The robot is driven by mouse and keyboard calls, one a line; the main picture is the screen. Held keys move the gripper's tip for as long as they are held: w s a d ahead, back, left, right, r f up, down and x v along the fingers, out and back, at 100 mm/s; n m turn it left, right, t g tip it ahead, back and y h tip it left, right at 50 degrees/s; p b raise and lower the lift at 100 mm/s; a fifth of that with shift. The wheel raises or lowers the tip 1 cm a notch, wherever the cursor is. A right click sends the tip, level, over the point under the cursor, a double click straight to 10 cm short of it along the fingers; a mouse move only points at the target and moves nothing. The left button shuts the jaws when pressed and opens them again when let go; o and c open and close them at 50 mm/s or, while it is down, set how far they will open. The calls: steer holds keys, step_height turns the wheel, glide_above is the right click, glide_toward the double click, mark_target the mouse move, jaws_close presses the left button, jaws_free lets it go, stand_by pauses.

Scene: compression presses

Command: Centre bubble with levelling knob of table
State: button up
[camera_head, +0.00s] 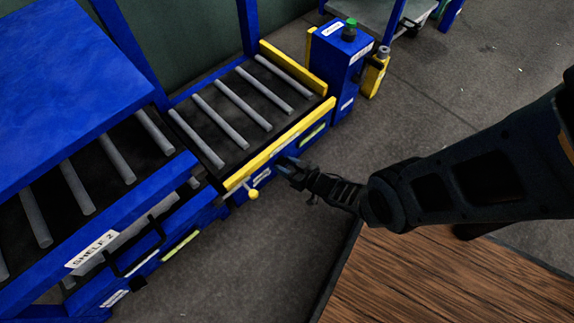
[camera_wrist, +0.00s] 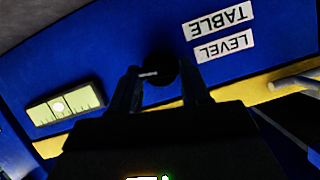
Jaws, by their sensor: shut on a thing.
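The roller table (camera_head: 240,170) has yellow edges and a blue front panel. In the wrist view, a dark round levelling knob (camera_wrist: 160,70) with a pale line on it sits on the panel, beside labels reading TABLE (camera_wrist: 218,20) and LEVEL (camera_wrist: 225,46) upside down. My gripper (camera_head: 287,168) is at this panel, its two fingers on either side of the knob and shut on it. In the head view the gripper hides the knob. The level vial (camera_wrist: 84,105) is left of the gripper in the wrist view. Its pale bubble (camera_wrist: 58,106) appears slightly left of the vial's middle.
A yellow ball-ended lever (camera_head: 253,194) sticks out left of my gripper. A blue control box (camera_head: 340,70) with a green button stands at the table's far end. SHELF 2 (camera_head: 90,250) is at left. A wooden surface (camera_head: 430,270) is at lower right.

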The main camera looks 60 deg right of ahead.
steer(key=o, duration=1.1)
steer(key=shift+c, duration=0.2)
steer(key=p+v, duration=0.4)
steer(key=v, duration=0.3)
steer(key=shift+s+r+p, duration=0.15)
steer(key=shift+s+p, duration=0.2)
steer(key=shift+a, duration=0.15)
